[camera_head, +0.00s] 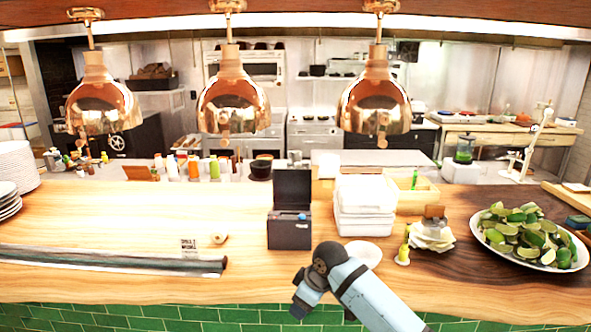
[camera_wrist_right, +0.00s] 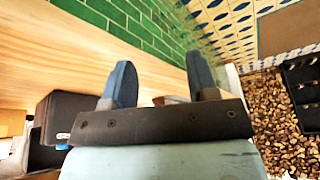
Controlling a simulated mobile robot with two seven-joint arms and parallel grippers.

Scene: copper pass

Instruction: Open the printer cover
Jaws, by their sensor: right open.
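The printer (camera_head: 289,234) is a small dark grey box on the wooden counter, near the middle in the head view. Its dark cover (camera_head: 292,187) stands upright at the back of the box, so it looks open. Something blue and light shows inside. A dark box at the left of the right wrist view (camera_wrist_right: 80,112) looks like the same printer. My right gripper (camera_head: 303,297) is in front of the counter edge, below and apart from the printer. Its two blue fingers are spread and empty in the wrist view (camera_wrist_right: 160,68). My left gripper is not in view.
White stacked containers (camera_head: 364,208) stand just right of the printer, with a small white plate (camera_head: 364,254) before them. A lime platter (camera_head: 528,262) is at right. A long dark roll (camera_head: 110,261) lies at left. Copper lamps (camera_head: 233,106) hang above the counter.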

